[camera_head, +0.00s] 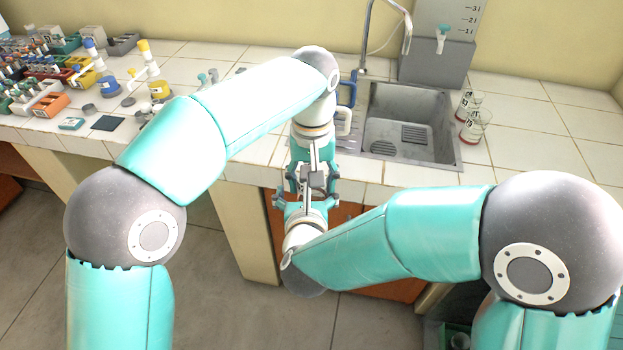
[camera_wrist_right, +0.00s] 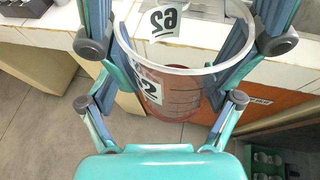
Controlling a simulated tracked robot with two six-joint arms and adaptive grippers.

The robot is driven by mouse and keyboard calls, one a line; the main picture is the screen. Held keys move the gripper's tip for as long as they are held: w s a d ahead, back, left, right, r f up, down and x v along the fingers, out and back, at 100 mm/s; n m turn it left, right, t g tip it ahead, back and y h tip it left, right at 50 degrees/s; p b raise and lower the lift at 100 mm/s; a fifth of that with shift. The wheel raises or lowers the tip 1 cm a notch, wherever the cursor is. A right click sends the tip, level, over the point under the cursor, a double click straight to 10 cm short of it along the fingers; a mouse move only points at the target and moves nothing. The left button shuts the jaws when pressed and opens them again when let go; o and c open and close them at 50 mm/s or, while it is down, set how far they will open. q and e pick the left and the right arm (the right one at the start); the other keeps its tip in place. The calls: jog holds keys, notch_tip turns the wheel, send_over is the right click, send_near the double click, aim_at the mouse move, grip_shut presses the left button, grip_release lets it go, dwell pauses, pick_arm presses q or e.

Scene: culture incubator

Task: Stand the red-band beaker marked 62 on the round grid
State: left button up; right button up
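In the head view my right gripper (camera_head: 306,197) is low in front of the counter edge; the beaker cannot be made out there. My left gripper (camera_head: 313,172) points down just above and beyond it, the two close together and overlapping. Whether the left fingers are open or shut is hidden. I cannot make out a round grid in either view.
A sink (camera_head: 408,125) with a tap (camera_head: 385,30) lies behind the grippers. Two more red-banded beakers (camera_head: 468,103) (camera_head: 475,126) stand right of it. Racks (camera_head: 45,98) and flasks (camera_head: 158,86) crowd the counter's left. The tiles (camera_head: 550,130) at far right are clear.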

pick_arm(q)
jog(key=shift+f, duration=0.15)
pick_arm(e)
jog(key=shift+a+r, duration=0.1)
jog(key=shift+r, duration=0.2)
